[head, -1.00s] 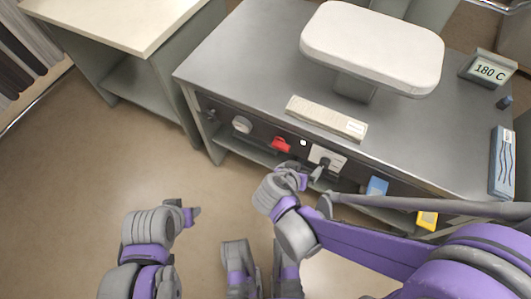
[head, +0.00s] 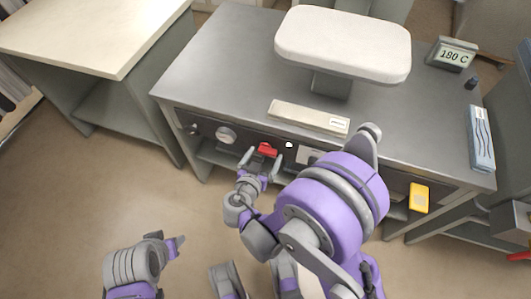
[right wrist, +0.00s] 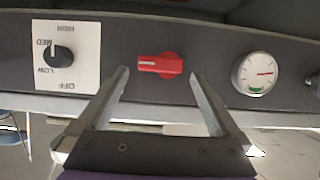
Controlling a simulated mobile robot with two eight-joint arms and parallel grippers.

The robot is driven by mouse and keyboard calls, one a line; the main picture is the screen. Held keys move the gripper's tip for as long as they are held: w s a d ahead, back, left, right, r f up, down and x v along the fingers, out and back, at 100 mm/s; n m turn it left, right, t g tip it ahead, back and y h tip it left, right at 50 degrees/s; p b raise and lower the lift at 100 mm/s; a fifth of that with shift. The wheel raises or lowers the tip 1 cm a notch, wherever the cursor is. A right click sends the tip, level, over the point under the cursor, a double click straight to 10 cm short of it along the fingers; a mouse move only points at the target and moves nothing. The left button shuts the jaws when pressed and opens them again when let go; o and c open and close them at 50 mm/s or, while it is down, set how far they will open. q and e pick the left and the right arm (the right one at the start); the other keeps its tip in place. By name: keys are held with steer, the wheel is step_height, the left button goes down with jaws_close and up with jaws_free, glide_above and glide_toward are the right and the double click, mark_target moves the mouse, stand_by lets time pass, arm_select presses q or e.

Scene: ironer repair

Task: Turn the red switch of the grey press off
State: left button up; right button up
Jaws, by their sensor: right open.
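The red switch (head: 267,150) is on the dark front panel of the grey press (head: 215,75). In the right wrist view the switch (right wrist: 160,65) lies level, with a white mark at its left end. My right gripper (head: 262,157) is open in front of it. In the right wrist view its two fingers (right wrist: 160,74) stand apart, one on each side below the switch, with nothing between them; I cannot tell that they touch it. My left gripper (head: 172,244) is low at the left, away from the press; its jaws are not clear.
A black knob (right wrist: 58,54) on a white plate is left of the switch in the wrist view, a gauge (right wrist: 255,74) right. A padded board (head: 343,45), a temperature display (head: 451,54) and a long bar (head: 308,117) are on the press top. A bench (head: 90,35) stands left.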

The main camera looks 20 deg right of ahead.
mark_target(268, 150)
steer(key=shift+x, duration=1.1)
steer(key=c, duration=1.3)
